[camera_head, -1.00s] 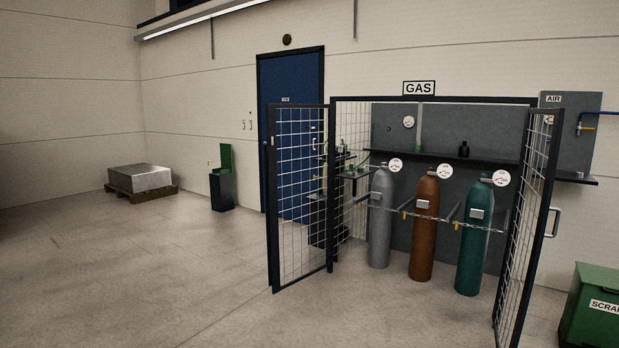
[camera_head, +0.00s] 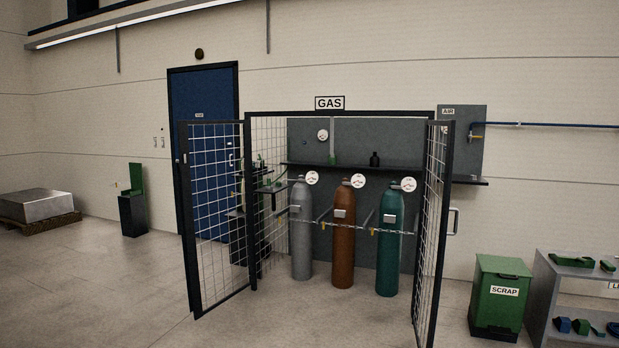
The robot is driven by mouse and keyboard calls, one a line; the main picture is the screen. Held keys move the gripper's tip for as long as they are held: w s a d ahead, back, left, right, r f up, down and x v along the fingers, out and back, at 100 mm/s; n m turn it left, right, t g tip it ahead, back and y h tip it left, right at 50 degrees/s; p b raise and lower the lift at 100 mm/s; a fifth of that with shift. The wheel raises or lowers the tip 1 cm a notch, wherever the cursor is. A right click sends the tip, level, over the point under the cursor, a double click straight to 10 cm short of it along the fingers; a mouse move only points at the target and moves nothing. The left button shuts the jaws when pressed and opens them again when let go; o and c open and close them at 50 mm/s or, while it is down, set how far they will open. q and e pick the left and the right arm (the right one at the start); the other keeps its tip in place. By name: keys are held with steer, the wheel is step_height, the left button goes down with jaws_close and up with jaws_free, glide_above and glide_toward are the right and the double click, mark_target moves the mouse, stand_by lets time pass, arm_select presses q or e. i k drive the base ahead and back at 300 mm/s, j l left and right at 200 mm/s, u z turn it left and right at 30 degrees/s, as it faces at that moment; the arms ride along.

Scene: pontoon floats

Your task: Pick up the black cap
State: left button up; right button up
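I cannot make out a black cap for certain. A small black bottle-shaped object (camera_head: 375,159) stands on the dark shelf (camera_head: 345,168) at the back of the gas cage, above the brown cylinder; it is too small to tell whether it is or bears a cap. A small green item (camera_head: 333,159) stands to its left on the same shelf. Small green and dark items also sit on the side shelf (camera_head: 268,188) behind the left mesh, partly hidden. Neither of my grippers is in view.
The gas cage has its left mesh door (camera_head: 216,215) and right mesh door (camera_head: 432,230) swung open. A chain (camera_head: 345,228) crosses grey, brown and teal cylinders. A green scrap bin (camera_head: 497,300) and a grey rack (camera_head: 570,270) stand right.

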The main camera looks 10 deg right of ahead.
mark_target(374, 161)
steer(key=i+z, duration=0.3)
steer(key=i, duration=5.7)
steer(key=l, duration=0.1)
